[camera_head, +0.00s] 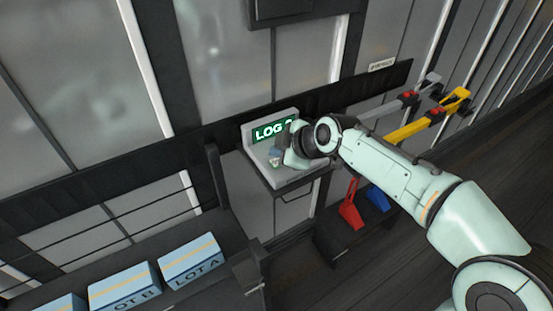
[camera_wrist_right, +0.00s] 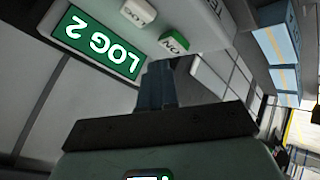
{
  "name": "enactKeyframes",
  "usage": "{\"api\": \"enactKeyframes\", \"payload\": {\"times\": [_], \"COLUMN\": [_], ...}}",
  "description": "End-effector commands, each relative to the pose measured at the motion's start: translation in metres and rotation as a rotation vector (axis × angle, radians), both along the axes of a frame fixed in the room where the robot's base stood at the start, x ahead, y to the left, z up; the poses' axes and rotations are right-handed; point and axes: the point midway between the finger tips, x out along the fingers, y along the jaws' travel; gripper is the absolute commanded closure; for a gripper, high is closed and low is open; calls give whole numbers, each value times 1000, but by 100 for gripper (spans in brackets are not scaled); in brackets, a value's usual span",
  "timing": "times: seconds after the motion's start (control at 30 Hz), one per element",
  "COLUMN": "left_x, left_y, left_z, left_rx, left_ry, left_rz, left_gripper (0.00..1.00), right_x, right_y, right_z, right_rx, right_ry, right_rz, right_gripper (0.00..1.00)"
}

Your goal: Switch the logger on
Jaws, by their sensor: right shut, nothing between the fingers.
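The logger (camera_head: 289,181) is a pale grey box on a small shelf, with a lit green display (camera_head: 272,131) reading "LOG" and a partly hidden character. In the right wrist view the display (camera_wrist_right: 97,43) appears upside down and reads "LOG 2". A white key with a green face marked "ON" (camera_wrist_right: 174,43) sits on the panel, with another pale key (camera_wrist_right: 138,13) beside it. My right gripper (camera_head: 276,154) is shut and empty over the logger. In the wrist view its fingertips (camera_wrist_right: 158,72) are close to the ON key; I cannot tell if they touch. My left gripper is out of view.
Blue boxes (camera_head: 192,261) with lot labels stand on the rack at lower left. Right of the logger are yellow (camera_head: 411,128) and grey levers with red parts, and red (camera_head: 350,206) and blue wedge-shaped pieces below. Dark floor lies open at right.

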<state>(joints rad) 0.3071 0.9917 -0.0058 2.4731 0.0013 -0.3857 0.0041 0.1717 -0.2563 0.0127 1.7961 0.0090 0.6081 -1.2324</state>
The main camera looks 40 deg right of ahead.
Motion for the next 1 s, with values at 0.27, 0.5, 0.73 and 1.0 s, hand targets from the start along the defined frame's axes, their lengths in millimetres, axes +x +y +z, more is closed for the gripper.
{"api": "enactKeyframes", "payload": {"times": [0.27, 0.5, 0.73, 1.0], "left_x": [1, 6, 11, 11], "left_y": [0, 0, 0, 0], "left_z": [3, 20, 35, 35], "left_rx": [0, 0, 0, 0], "left_ry": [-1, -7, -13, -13], "left_rz": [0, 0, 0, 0], "left_gripper": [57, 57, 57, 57], "right_x": [0, 0, 1, 0], "right_y": [0, 0, 0, 0], "right_z": [5, 28, 50, 50], "right_rx": [0, 0, 0, 0], "right_ry": [-1, -3, -4, -1], "right_rz": [0, 0, -1, -1], "right_gripper": [100, 100, 100, 100]}}
